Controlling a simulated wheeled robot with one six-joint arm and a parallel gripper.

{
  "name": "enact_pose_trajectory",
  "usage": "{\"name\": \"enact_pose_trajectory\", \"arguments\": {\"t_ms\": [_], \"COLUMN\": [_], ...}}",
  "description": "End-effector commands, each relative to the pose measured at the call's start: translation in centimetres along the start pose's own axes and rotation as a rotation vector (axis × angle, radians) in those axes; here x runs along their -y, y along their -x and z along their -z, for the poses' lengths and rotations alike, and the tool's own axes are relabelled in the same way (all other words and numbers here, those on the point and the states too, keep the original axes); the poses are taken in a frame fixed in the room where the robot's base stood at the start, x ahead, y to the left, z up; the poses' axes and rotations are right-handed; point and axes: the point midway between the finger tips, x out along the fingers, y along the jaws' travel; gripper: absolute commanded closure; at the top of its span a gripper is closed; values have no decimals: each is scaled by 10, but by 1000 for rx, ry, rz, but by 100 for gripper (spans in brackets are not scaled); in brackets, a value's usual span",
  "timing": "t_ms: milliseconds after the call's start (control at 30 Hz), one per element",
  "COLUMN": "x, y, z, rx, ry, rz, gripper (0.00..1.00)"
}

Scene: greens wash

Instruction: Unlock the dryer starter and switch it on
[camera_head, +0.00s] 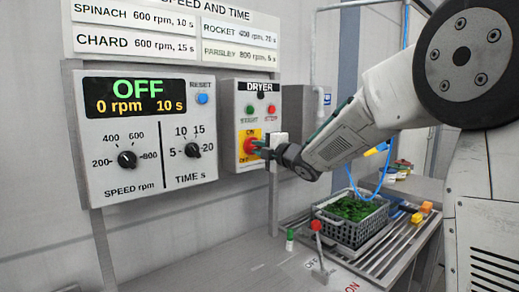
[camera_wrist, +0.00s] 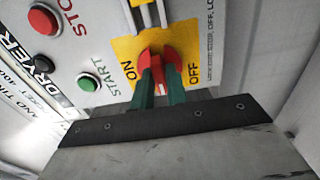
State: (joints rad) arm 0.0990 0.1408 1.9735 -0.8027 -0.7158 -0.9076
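The dryer starter (camera_head: 257,104) is a grey wall box with a green START button, a red STOP button and a yellow ON/OFF plate (camera_wrist: 126,47). A red rotary switch (camera_wrist: 171,57) sits on this plate between the ON and OFF marks. My gripper (camera_head: 262,147) is at the switch. In the wrist view, its green fingers (camera_wrist: 160,88) reach to either side of the red handle. Whether they press on it is unclear. Silver metal bars (camera_wrist: 146,14) cross the plate's upper edge; I cannot tell whether they belong to a lock.
The control panel (camera_head: 150,175) to the left reads OFF, 0 rpm, 10 s. A basket of greens (camera_head: 350,232) stands on a slatted rack at lower right. A red-topped lever (camera_head: 317,227) rises from the bench below. A blue hose hangs behind my arm.

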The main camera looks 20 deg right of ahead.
Motion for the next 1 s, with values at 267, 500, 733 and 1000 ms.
{"name": "enact_pose_trajectory", "arguments": {"t_ms": [267,500,733,1000], "x": [0,0,0,0], "y": [0,0,0,0], "z": [0,0,0,0], "rx": [0,0,1,1], "ry": [-3,-62,-217,-469], "rz": [0,0,1,1], "gripper": [100,100,100,100]}}
